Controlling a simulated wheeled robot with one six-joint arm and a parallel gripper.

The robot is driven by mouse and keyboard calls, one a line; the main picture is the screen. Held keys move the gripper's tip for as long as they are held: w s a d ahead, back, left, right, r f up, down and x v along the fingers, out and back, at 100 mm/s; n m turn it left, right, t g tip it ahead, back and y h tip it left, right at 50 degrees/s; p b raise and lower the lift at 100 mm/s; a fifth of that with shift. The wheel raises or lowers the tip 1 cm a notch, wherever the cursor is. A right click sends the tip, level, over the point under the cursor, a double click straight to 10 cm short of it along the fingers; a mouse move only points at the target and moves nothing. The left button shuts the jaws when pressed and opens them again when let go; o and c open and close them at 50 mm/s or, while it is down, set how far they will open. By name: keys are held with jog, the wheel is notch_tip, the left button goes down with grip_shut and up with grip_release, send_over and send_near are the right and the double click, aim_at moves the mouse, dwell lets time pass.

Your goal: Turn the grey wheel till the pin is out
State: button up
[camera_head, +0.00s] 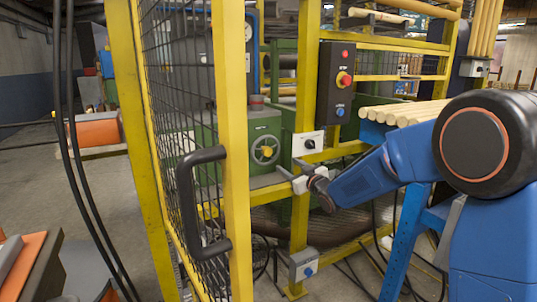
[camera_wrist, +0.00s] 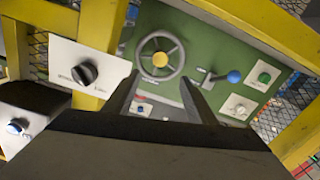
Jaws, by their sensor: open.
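The grey wheel (camera_head: 266,150) has a yellow hub and is mounted on the face of a green machine (camera_head: 238,133) behind the yellow frame. In the wrist view the wheel (camera_wrist: 160,60) shows whole, with spokes, just beyond the fingertips. My gripper (camera_head: 266,178) reaches through the frame, below and in front of the wheel. In the wrist view my gripper (camera_wrist: 158,84) is open and empty, its fingers apart and pointing at the lower part of the wheel. They appear clear of the rim. I cannot make out the pin in either view.
A lever with a blue ball (camera_wrist: 234,76) sits right of the wheel, near a green button (camera_wrist: 264,77). A black knob on a white plate (camera_wrist: 85,73) is at left. Yellow frame bars (camera_head: 303,105) and the mesh door with a black handle (camera_head: 190,205) stand close to my arm.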

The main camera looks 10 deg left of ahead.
aim_at(269, 153)
jog(key=x, duration=1.7)
jog(key=shift+w+a, duration=0.2)
jog(key=shift+c, duration=0.4)
grip_shut()
